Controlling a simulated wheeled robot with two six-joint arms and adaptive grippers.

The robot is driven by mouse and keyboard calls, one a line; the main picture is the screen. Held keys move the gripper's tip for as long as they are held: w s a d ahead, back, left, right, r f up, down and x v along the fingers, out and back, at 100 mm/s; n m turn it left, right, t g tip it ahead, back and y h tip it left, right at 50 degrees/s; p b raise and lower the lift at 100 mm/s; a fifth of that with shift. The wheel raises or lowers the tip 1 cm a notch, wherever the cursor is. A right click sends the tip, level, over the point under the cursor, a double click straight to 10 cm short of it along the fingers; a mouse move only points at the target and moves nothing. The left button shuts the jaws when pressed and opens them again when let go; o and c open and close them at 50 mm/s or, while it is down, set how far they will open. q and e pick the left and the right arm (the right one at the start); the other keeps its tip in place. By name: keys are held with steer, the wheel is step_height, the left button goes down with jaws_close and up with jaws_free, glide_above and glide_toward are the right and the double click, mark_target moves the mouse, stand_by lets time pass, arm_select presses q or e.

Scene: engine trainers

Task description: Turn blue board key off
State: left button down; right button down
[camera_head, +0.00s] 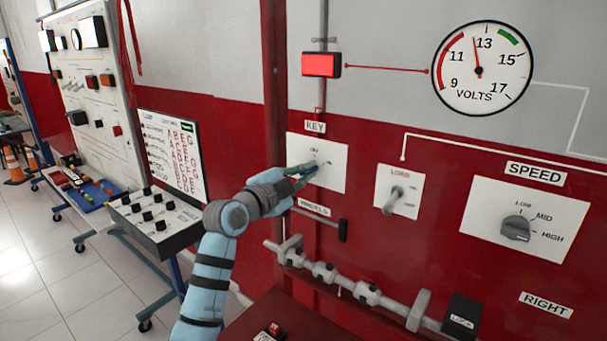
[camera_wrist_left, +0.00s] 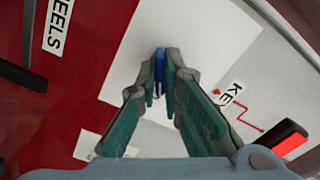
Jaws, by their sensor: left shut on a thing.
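The key plate (camera_head: 333,171) is a white panel under a KEY label (camera_head: 315,127) on the red and grey board. My left gripper (camera_head: 306,170) reaches it from the left and covers much of its middle. In the left wrist view, the fingers of my left gripper (camera_wrist_left: 160,75) are closed on a small blue key (camera_wrist_left: 159,88) in front of the white plate (camera_wrist_left: 130,60). Most of the key is hidden between the fingers, so its exact angle cannot be told. My right gripper is not in view.
A red lamp (camera_head: 321,65) is lit above, and the volt dial (camera_head: 480,69) points near 13. A LOAD switch (camera_head: 398,195) and a SPEED knob (camera_head: 516,228) are to the right. A grey bar (camera_head: 345,285) juts out below. Another trainer cart (camera_head: 155,220) stands left.

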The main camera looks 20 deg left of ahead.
arm_select(q)
steer(key=shift+n, duration=0.3)
steer(key=shift+n+p, duration=0.7)
steer(key=shift+n, duration=0.1)
steer(key=n+p, duration=0.5)
steer(key=n, duration=0.4)
steer(key=shift+n, duration=0.4)
steer(key=shift+f, duration=0.1)
steer(key=c, duration=1.7)
jaws_free()
steer(key=shift+a, duration=0.1)
